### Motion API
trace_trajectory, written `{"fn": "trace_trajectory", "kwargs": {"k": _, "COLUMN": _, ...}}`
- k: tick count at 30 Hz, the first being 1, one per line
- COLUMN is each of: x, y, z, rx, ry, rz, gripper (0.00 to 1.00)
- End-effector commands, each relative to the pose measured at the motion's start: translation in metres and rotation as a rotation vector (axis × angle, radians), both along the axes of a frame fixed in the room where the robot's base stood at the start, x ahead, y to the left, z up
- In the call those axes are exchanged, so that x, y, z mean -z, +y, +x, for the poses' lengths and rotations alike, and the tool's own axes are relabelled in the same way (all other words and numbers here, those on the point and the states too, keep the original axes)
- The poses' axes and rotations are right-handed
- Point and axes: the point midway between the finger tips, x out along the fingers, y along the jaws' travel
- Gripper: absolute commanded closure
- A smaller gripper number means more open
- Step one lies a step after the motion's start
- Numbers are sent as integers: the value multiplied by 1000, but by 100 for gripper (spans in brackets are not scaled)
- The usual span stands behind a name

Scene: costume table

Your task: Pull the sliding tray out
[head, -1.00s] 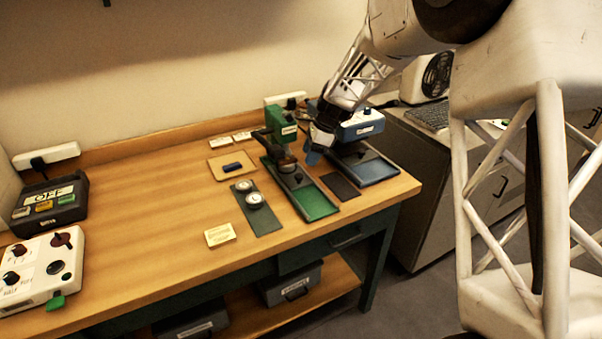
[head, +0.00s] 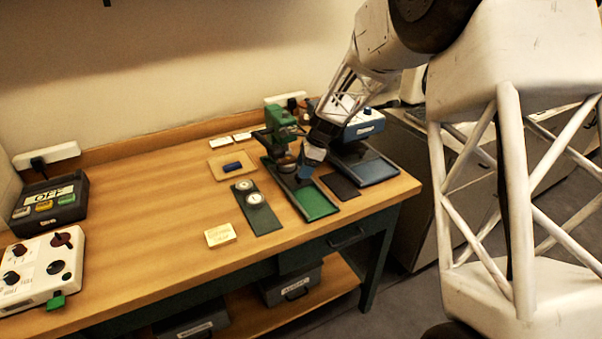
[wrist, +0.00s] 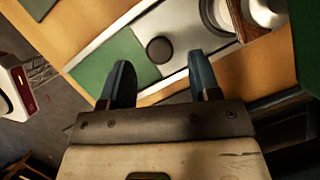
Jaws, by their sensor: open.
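The green press (head: 281,122) stands at the right part of the table. On its base is a grey metal sliding tray (wrist: 187,28) with a round black knob (wrist: 159,50), seen in the wrist view. The green front section (head: 315,204) of the base lies toward the table's front edge, and it also shows in the wrist view (wrist: 105,62). My gripper (head: 305,168) is over the base in front of the press. In the wrist view my gripper (wrist: 160,75) has its two blue fingers apart, with the knob appearing between and just beyond the tips. I cannot tell whether they touch the tray.
A blue press (head: 363,124) stands close on the right, with a dark pad (head: 340,186) between. On the left are a dark green strip with two round pieces (head: 258,212) and a blue item on a board (head: 232,167). The table's left middle is clear.

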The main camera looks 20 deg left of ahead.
Motion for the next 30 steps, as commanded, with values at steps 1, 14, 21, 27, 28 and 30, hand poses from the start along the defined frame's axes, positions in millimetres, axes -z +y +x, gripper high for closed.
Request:
{"fn": "trace_trajectory", "kwargs": {"k": 1, "x": 6, "y": 2, "z": -1, "rx": -1, "ry": 2, "rz": -1, "gripper": 43}}
{"fn": "trace_trajectory", "kwargs": {"k": 14, "x": 25, "y": 10, "z": -4, "rx": 0, "ry": 1, "rz": 0, "gripper": 43}}
{"fn": "trace_trajectory", "kwargs": {"k": 21, "x": 24, "y": 10, "z": -4, "rx": 0, "ry": 1, "rz": 0, "gripper": 54}}
{"fn": "trace_trajectory", "kwargs": {"k": 27, "x": 24, "y": 9, "z": -4, "rx": 0, "ry": 0, "rz": 0, "gripper": 85}}
{"fn": "trace_trajectory", "kwargs": {"k": 28, "x": 24, "y": 9, "z": -4, "rx": 0, "ry": 0, "rz": 0, "gripper": 89}}
{"fn": "trace_trajectory", "kwargs": {"k": 30, "x": 24, "y": 9, "z": -4, "rx": 0, "ry": 0, "rz": 0, "gripper": 100}}
